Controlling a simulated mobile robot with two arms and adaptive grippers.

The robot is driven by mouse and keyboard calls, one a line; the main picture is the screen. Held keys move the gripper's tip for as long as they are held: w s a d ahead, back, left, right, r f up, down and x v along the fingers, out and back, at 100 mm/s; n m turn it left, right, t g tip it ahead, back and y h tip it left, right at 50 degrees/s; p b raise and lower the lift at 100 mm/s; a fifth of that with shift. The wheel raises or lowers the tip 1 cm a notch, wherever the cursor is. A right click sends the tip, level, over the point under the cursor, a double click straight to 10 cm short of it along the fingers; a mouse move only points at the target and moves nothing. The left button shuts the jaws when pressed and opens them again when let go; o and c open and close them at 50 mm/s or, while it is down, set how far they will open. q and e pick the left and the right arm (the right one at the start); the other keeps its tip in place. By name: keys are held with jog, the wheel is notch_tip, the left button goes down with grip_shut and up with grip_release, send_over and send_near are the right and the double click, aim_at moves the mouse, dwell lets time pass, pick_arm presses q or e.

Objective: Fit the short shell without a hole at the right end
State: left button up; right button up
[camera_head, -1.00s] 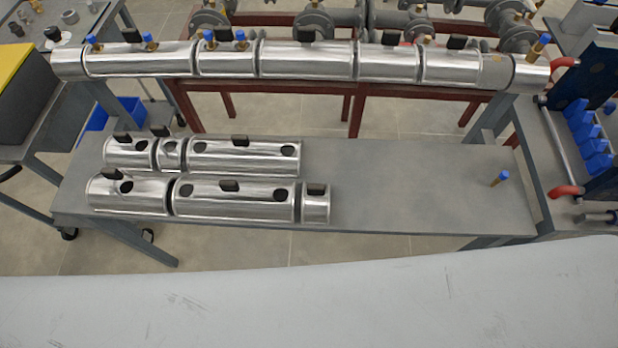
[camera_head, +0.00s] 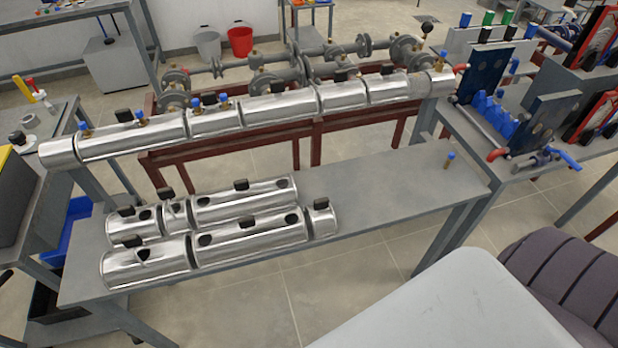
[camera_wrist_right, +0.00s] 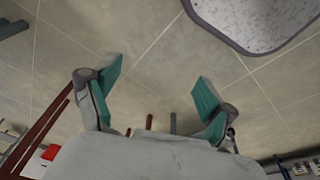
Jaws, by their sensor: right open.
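A short shiny shell (camera_head: 322,218) with a black block on top stands at the right end of the front row on the lower bench; I see no hole in it. Another short shell (camera_head: 176,217) sits in the back row and has a dark hole. The long row of shells (camera_head: 277,108) lies along the raised line behind. Near its right end, a dull grey bare section (camera_head: 420,84) shows beside the bright end piece (camera_head: 440,80). My right gripper (camera_wrist_right: 155,92) is open and empty, its teal pads wide apart above the floor. My left gripper is out of view.
Blue plates and red-ended bars (camera_head: 497,154) crowd the stand at right.

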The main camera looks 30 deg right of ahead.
jog(key=w+a+r+n+y+p, duration=0.1)
jog(key=w+a+r+n, duration=0.2)
jog(key=r, duration=0.7)
jog(key=w+a+r+n+t+y+p, duration=0.1)
jog(key=w+a+r, duration=0.3)
jog(key=r, duration=0.7)
jog(key=w+a+r+n+p, duration=0.1)
jog(key=w+a+r+n, duration=0.1)
jog(key=w+r, duration=0.6)
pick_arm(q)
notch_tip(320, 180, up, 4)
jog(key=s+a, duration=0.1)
pick_arm(e)
notch_tip(320, 180, up, 8)
jog(key=r+n+g+h, duration=0.1)
jog(key=n+g+h, duration=0.15)
jog(key=n, duration=0.45)
send_over(321, 199)
jog(key=shift+g, duration=0.25)
notch_tip(321, 199, down, 8)
jog(key=b, duration=0.8)
jog(key=shift+r, duration=0.25)
jog(key=shift+f, duration=1.95)
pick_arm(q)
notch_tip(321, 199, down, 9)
